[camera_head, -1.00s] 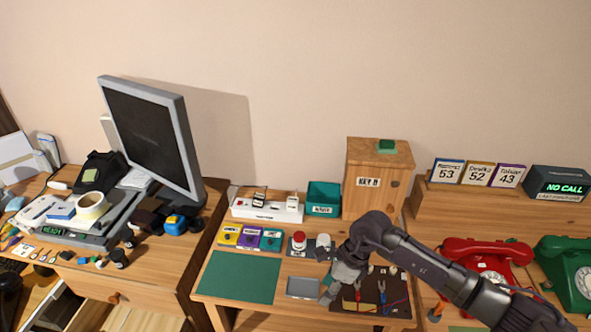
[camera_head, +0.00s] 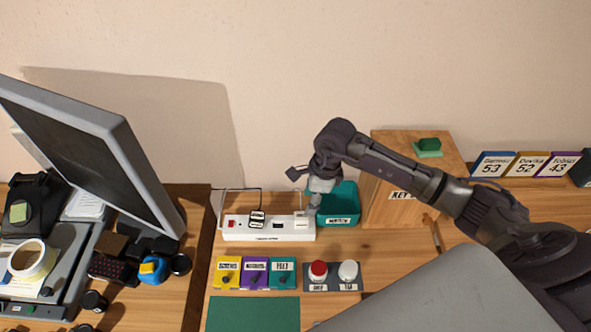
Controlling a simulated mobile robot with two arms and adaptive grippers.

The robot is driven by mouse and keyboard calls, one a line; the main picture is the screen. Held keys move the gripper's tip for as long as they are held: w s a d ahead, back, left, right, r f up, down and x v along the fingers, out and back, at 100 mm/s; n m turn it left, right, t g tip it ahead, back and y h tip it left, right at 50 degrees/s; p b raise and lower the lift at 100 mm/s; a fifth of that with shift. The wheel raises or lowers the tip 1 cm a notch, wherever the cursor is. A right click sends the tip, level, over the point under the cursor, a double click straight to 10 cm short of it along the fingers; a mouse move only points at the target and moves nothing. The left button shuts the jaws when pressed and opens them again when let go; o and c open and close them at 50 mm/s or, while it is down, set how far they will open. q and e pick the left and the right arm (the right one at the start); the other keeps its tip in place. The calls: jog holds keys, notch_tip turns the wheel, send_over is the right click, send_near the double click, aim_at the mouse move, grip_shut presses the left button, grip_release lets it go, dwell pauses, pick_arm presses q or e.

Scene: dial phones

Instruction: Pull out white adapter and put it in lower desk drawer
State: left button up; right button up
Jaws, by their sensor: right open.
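A white power strip (camera_head: 240,235) lies along the back of the wooden table against the wall. The white adapter (camera_head: 302,221) sits in its right end. A black plug (camera_head: 257,219) sits further left on the strip. My right gripper (camera_head: 304,188) is open just above and behind the white adapter, with one finger pointing left and the other down near the adapter. I cannot tell whether that finger touches it. The lower desk drawer is out of view. My left gripper is not in view.
A teal bin (camera_head: 340,205) stands right beside the gripper. A wooden key box (camera_head: 385,208) is to its right. Yellow, purple and teal switch boxes (camera_head: 255,273) and a red-and-white button panel (camera_head: 333,287) lie in front. A monitor (camera_head: 90,150) stands at left.

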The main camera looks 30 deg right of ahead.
aim_at(303, 216)
jog(key=shift+w, duration=0.25)
jog(key=shift+s+a+f+b, duration=0.15)
jog(key=shift+f+b, duration=0.25)
jog(key=shift+f, duration=0.1)
jog(key=shift+s+a+f+b, duration=0.1)
jog(key=shift+s+f+b, duration=0.05)
jog(key=shift+f+b, duration=0.3)
jog(key=f+b, duration=0.1)
jog(key=f, duration=0.1)
jog(key=f+b, duration=0.2)
jog(key=w+a+f+b, duration=0.1)
jog(key=f, duration=0.1)
jog(key=shift+b, duration=0.35)
jog(key=shift+f+b, duration=0.3)
jog(key=c, duration=0.7)
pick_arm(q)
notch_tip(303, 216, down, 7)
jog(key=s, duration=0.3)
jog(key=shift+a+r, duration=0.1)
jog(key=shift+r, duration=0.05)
pick_arm(e)
jog(key=shift+r, duration=0.2)
pick_arm(q)
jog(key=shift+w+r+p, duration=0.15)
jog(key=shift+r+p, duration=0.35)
jog(key=shift+p, duration=0.2)
pick_arm(e)
jog(key=shift+r, duration=0.9)
